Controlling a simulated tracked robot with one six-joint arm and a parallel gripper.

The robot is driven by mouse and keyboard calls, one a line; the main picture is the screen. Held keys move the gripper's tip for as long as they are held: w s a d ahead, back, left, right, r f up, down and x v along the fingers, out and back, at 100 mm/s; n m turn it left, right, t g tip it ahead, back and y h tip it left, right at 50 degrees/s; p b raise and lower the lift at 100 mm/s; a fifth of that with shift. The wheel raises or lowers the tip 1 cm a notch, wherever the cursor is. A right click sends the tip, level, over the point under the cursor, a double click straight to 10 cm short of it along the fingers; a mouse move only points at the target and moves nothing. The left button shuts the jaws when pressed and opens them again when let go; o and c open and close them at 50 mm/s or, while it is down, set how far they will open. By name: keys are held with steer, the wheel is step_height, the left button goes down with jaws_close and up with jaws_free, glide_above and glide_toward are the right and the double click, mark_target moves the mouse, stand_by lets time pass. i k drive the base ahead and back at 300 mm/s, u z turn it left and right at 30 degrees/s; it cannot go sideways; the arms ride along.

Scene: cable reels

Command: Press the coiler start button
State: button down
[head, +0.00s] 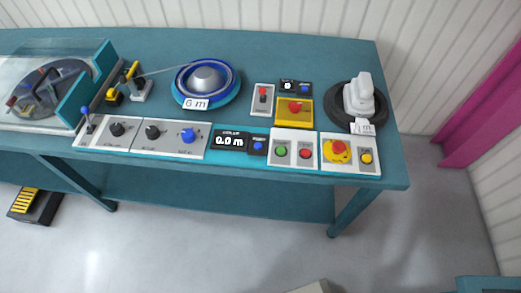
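A white panel (293,155) on the front edge of the teal bench carries a green button (281,151) on its left and a red button (305,153) on its right. The green button looks like the start button, but its label is too small to read. Nothing touches or covers it. My gripper is not in view.
Right of that panel are a red emergency-stop knob (338,147) on yellow and a yellow button (366,157). Left are a "0.0 m" display (231,141), knobs and a lever (87,118). Behind are a blue reel (223,72) and a black reel (341,102).

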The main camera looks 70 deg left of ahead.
mark_target(281, 151)
steer(key=u, duration=4.2)
steer(key=i, duration=1)
